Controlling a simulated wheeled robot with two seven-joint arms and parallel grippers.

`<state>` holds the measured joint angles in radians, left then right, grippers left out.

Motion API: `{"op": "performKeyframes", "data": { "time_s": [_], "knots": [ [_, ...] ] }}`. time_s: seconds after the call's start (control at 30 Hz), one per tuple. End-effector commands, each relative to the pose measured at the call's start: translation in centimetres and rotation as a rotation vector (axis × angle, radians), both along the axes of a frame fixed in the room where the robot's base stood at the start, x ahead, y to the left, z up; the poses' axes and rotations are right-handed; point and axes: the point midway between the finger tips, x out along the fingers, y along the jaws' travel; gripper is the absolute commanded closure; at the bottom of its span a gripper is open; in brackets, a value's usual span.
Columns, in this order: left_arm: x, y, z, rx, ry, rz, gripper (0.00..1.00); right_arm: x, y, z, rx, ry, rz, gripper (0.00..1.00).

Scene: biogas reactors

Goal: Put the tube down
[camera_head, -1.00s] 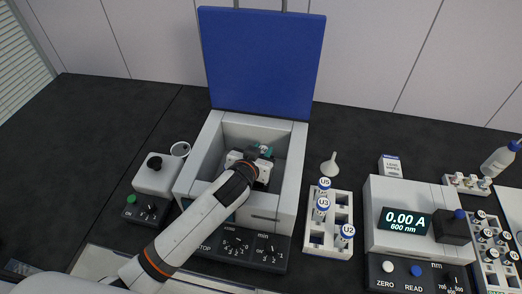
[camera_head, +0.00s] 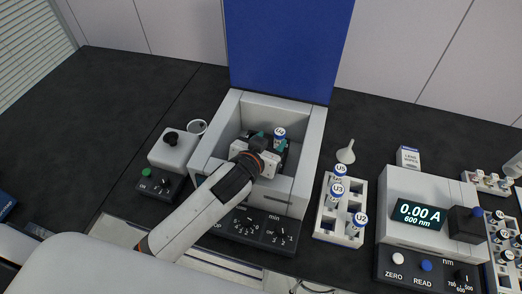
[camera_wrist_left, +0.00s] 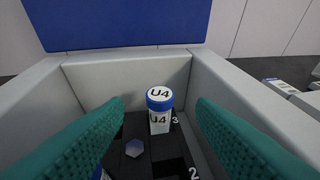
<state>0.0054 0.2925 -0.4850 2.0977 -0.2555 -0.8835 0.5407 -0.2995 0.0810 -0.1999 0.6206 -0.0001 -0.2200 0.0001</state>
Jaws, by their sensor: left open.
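The tube U4 (camera_head: 279,133), white with a blue cap, stands in the open box of the blue-lidded machine (camera_head: 228,118). In the left wrist view, tube U4 (camera_wrist_left: 159,115) sits upright in the black rotor (camera_wrist_left: 137,150) at the slot marked 3. My left gripper (camera_head: 268,142) is inside the box, just in front of the tube. Its teal fingers are spread wide to either side and apart from the tube, with nothing between the tips (camera_wrist_left: 160,140). The tube's lower end is hidden in the rotor. My right gripper does not show.
The box walls stand close around my left gripper; the raised blue lid (camera_head: 290,45) is behind. A white rack (camera_head: 325,222) with tubes U5, U3 and U2 stands right of the machine.

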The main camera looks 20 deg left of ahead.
Motion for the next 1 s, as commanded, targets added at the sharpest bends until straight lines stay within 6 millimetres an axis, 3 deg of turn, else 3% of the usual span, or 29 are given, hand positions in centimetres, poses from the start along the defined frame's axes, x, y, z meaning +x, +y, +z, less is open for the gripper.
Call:
{"op": "performKeyframes", "data": {
  "time_s": [0.1,0.3,1.0],
  "knots": [
    [-2.3,0.4,0.8,-0.001,0.0,0.0,0.49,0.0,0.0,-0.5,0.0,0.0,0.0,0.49],
    [-4.8,0.8,1.9,0.0,-0.001,0.0,0.49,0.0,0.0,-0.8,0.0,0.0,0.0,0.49],
    [-5.3,0.9,2.3,0.001,-0.001,0.001,0.49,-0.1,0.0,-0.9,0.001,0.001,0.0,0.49]
  ]
}}
